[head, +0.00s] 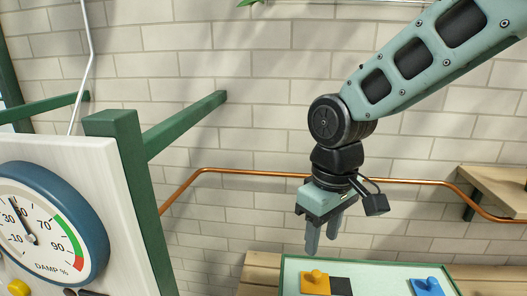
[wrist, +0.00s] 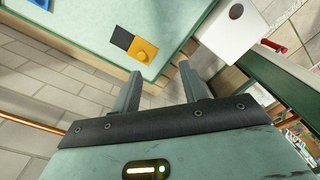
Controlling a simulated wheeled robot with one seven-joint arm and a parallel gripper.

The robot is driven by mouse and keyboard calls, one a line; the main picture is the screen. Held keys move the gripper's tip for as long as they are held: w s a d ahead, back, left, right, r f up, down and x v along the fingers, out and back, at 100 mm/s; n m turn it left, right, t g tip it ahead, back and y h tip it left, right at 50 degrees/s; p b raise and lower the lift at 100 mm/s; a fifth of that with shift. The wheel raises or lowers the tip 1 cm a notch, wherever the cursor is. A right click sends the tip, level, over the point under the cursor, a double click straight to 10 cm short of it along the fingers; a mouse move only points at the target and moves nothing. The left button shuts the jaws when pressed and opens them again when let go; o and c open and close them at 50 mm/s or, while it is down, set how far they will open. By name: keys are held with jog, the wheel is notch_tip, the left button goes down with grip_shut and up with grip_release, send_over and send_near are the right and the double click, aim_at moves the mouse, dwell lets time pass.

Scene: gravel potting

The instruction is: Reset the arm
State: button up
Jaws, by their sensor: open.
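My gripper (head: 323,236) hangs from my arm in the middle right of the head view, fingers pointing down. It is open and empty, in the air above the green-edged tray or board (head: 292,270). In the wrist view my gripper (wrist: 159,82) shows two separate fingers with nothing between them. A yellow knobbed piece (head: 315,284) beside a black square (head: 341,286) lies on the board below. The yellow piece also shows in the wrist view (wrist: 143,51).
A blue knobbed piece (head: 427,287) lies at the board's right. A damp gauge (head: 40,225) on a white panel with green posts (head: 128,150) stands at the left. A copper pipe (head: 270,174) runs along the brick wall behind. A wooden shelf (head: 497,185) is at the right.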

jog(key=s+d+f+b, duration=0.1)
jog(key=s+f+b, duration=0.2)
jog(key=s+f, duration=0.4)
jog(key=s, duration=0.9)
jog(key=shift+n+b, duration=0.3)
jog(key=shift+b, duration=0.05)
